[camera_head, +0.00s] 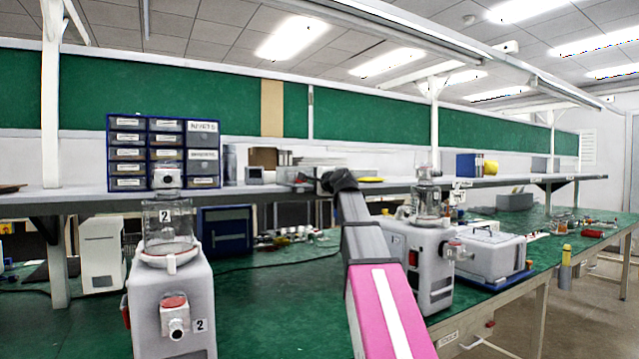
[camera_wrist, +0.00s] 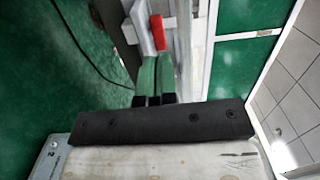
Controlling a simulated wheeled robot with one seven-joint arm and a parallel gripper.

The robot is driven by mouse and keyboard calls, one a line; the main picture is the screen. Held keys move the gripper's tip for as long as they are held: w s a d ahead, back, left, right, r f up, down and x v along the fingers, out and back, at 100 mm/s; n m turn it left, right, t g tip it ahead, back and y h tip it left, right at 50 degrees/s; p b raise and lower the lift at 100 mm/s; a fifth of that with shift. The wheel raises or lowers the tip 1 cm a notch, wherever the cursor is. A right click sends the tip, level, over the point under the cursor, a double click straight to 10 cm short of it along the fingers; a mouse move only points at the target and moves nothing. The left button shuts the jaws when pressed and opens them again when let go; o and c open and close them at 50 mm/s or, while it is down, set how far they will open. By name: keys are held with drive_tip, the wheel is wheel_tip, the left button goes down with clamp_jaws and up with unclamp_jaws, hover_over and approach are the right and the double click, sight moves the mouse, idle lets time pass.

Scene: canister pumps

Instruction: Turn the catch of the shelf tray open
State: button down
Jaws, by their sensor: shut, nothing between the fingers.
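My gripper (camera_wrist: 157,60) shows in the wrist view with its two green fingers side by side and shut, nothing between them. A red catch (camera_wrist: 157,32) stands just beyond the fingertips, against a pale grey part of what looks like the shelf tray (camera_wrist: 140,18). I cannot tell whether the fingers touch the catch. In the head view my gripper (camera_head: 308,184) is at the shelf's front edge, left of my dark wrist. The tray and catch are small and partly hidden there, so the catch's exact angle is unclear.
The long shelf (camera_head: 90,196) runs above the green bench (camera_head: 290,290). A blue drawer cabinet (camera_head: 163,152) stands on the shelf at left. Canister pumps stand at front left (camera_head: 172,300) and right of my arm (camera_head: 425,262). A white-lidded box (camera_head: 490,255) is further right.

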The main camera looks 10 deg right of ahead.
drive_tip(key=x, duration=0.7)
